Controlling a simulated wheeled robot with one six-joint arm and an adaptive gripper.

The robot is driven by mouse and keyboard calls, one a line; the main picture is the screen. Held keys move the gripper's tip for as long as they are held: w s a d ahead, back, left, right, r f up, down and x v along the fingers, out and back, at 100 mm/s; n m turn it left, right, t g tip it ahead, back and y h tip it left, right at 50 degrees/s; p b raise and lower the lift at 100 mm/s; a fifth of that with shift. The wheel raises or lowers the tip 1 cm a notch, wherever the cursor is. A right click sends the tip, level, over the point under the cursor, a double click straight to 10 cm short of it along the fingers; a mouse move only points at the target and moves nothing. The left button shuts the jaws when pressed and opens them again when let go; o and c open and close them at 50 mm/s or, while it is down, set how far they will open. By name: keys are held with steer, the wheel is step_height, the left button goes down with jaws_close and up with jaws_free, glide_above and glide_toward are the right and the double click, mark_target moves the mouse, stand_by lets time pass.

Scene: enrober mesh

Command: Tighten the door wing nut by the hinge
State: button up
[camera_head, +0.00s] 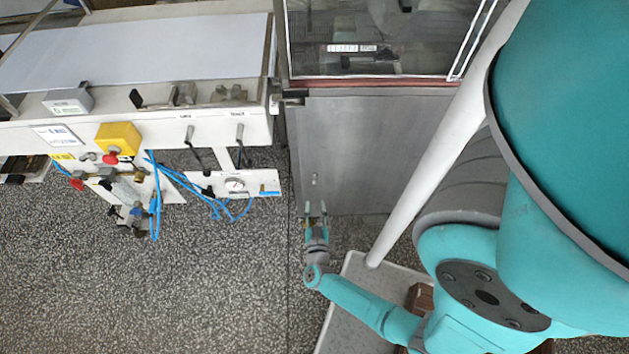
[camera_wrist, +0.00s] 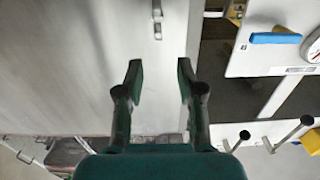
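The grey metal door panel (camera_head: 360,140) stands below the glazed window; it fills much of the left side of the wrist view (camera_wrist: 60,70). Two small metal fittings, one above the other, sit on this panel near the top of the wrist view (camera_wrist: 157,14). A small fitting also shows on the panel in the head view (camera_head: 315,179); I cannot tell if it is the wing nut. My gripper (camera_head: 316,208) is at the panel's lower left. In the wrist view its fingers (camera_wrist: 160,79) are apart and empty, with the fittings beyond the gap between them.
A white machine (camera_head: 60,135) on the left carries levers, a yellow box with a red button (camera_head: 117,139) and a lower panel with blue hoses (camera_head: 190,185). In the wrist view, a blue handle (camera_wrist: 275,38) sits on a white panel at right. Speckled floor (camera_head: 220,290) is clear.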

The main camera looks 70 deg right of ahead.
mark_target(315, 180)
steer(key=shift+x, duration=5.5)
steer(key=shift+s+f, duration=0.1)
jaws_close()
